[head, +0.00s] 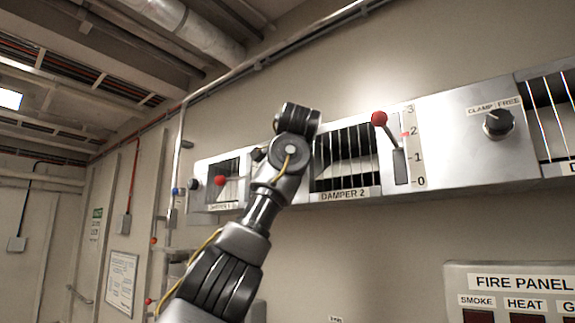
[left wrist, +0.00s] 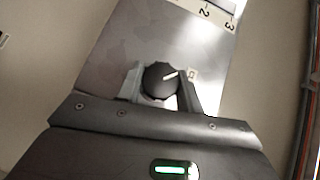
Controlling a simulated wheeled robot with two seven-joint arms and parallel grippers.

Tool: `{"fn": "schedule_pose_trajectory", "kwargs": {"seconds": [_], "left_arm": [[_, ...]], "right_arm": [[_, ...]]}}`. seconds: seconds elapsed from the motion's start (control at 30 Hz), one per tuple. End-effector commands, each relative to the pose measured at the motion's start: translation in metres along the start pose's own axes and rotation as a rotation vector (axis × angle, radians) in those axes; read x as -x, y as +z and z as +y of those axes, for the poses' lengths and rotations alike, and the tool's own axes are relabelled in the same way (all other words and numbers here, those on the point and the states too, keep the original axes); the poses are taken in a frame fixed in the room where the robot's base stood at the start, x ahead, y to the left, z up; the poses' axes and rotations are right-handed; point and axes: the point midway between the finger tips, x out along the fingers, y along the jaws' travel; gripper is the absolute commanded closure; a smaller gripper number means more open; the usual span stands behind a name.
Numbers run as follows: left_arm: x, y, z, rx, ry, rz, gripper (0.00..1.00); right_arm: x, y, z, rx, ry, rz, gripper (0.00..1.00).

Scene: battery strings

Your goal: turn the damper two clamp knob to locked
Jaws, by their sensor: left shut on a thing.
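A black clamp knob (head: 498,124) sits on the panel right of the damper 2 lever (head: 380,118), under a CLAMP and FREE label. Its white mark points up and left, to the CLAMP side. In the head view nothing touches this knob. My left arm reaches to the panel between the damper 1 and damper 2 windows; its fingers are hidden there. In the left wrist view my left gripper (left wrist: 159,86) has its fingers on both sides of a black knob (left wrist: 158,77), shut on it. That knob's white mark points to the upper right, towards a half-hidden label. My right gripper is out of view.
The damper 2 window (head: 344,158) has a red-tipped lever near the top of its 0 to 3 scale. The damper 1 lever (head: 220,181) is left of my arm. A fire panel (head: 515,282) is below right. A pipe runs along the wall above.

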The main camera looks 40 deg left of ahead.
Motion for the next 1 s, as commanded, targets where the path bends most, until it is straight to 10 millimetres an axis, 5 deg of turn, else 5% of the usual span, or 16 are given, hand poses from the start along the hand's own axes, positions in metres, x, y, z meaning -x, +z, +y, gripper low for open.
{"fn": "schedule_pose_trajectory", "kwargs": {"seconds": [0.07, 0.1, 0.27, 0.63, 1.0], "left_arm": [[-0.001, 0.000, 0.001, 0.002, 0.002, -0.001, 0.86], [-0.001, 0.000, 0.001, 0.002, 0.002, -0.001, 0.61], [-0.001, 0.000, 0.000, 0.001, 0.001, -0.001, 0.43], [0.009, 0.000, 0.002, 0.002, -0.001, 0.001, 0.43], [0.078, 0.000, 0.003, 0.001, -0.003, 0.002, 0.43]], "right_arm": [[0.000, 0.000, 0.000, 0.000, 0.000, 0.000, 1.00], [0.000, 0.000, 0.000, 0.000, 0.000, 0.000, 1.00], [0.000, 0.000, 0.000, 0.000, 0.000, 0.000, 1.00], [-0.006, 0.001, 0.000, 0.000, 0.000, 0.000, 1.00], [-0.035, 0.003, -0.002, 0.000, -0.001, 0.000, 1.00]]}}
